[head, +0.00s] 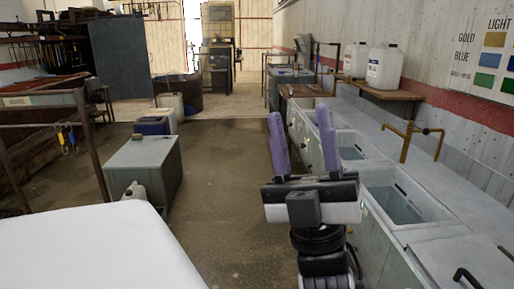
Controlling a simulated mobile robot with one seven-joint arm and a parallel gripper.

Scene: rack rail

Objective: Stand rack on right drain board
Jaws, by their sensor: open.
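My gripper (299,112) is in the middle of the head view. Its two purple fingers stand wide apart and point away from me, with nothing visible between them. It is over the floor, just left of the sink bench (375,222). I cannot make out a rack for certain. A flat grey board or lid (452,262) with black handles is at the bottom right, partly cut off by the frame. I cannot tell whether it is the right drain board.
Open basins (393,204) and a brass tap (408,138) line the right wall. White jugs (384,68) stand on a wooden shelf (385,92). A grey box (143,168) and a white surface (95,248) are at left. The brown floor (225,165) between is clear.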

